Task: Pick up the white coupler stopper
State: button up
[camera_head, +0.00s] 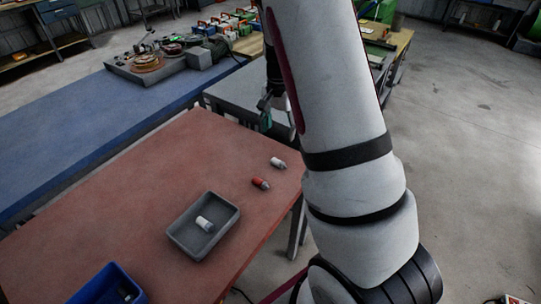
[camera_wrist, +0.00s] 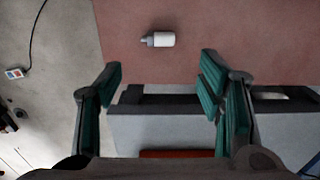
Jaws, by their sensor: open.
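A white stopper with a grey end (camera_head: 278,163) lies on its side on the red-brown table (camera_head: 130,180), near the right edge. What appears to be the same white stopper (camera_wrist: 160,39) lies beyond my fingertips in the wrist view, apart from them. Another white stopper (camera_head: 205,224) lies in the grey tray (camera_head: 178,240). My gripper (camera_head: 266,112) is beyond the table's far right corner, partly hidden by my arm. In the wrist view my gripper (camera_wrist: 162,78) is open, its green-padded fingers wide apart, with nothing held between them.
A red stopper (camera_head: 260,183) lies between the near-edge white stopper and the tray. A blue bin (camera_head: 88,292) stands at the front left. A grey bench (camera_head: 228,92) and a long blue bench (camera_head: 100,105) lie behind the table. The table's left middle is clear.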

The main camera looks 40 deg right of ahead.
send_over(277, 162)
notch_tip(277, 162, down, 9)
jog(key=shift+d+r, duration=0.1)
jog(key=shift+w+f+p, duration=0.1)
jog(key=shift+f+p, duration=0.2)
jog(key=shift+f, duration=1.85)
jog(key=c, duration=1)
